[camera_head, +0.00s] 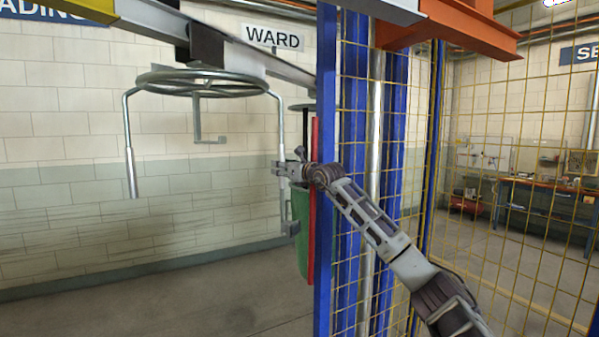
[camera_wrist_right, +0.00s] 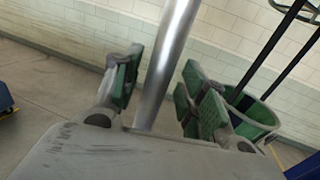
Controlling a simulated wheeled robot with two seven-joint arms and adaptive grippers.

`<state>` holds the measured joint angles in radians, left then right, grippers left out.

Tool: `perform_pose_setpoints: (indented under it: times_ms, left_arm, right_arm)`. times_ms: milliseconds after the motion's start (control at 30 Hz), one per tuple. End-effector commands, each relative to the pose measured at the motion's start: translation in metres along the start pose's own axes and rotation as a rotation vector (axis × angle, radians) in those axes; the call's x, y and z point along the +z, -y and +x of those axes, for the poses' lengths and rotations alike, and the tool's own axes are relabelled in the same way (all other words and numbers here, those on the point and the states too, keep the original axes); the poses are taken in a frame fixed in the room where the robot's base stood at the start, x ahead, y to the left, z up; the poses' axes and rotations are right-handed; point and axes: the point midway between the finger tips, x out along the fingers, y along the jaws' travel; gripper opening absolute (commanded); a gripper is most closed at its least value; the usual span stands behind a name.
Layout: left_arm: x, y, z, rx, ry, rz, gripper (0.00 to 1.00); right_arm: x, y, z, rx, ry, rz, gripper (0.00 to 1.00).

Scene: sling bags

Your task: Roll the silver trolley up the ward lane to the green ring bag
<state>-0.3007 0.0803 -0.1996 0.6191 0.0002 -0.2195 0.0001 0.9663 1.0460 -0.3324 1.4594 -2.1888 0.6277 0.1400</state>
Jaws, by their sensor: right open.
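The silver trolley (camera_head: 202,83) hangs from the overhead rail below the WARD sign, a round ring with rods hanging down. My right gripper (camera_head: 281,170) is at its right-hand rod. In the right wrist view, a silver rod (camera_wrist_right: 168,62) passes between the green-padded fingers of my right gripper (camera_wrist_right: 158,95), which are open, with gaps beside the rod. The green ring bag (camera_head: 303,240) hangs behind, partly hidden by a red strip and a blue post. It also shows at the right of the right wrist view (camera_wrist_right: 253,112). My left gripper is not in view.
A blue post (camera_head: 325,190) and a yellow mesh fence (camera_head: 490,230) stand to the right, close to my right arm. A red strip (camera_head: 314,200) stands beside the post. The overhead rail (camera_head: 240,57) runs along the wall. The floor (camera_head: 200,300) below the trolley is clear.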

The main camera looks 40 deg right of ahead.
Motion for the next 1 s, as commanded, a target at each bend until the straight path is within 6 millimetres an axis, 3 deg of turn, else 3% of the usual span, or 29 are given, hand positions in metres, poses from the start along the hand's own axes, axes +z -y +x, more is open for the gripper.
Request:
perform_pose_setpoints:
  times_ms: [1000]
  left_arm:
    - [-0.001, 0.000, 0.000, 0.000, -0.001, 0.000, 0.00]
  right_arm:
    - [-0.001, 0.002, -0.059, -0.002, -0.002, -0.001, 0.42]
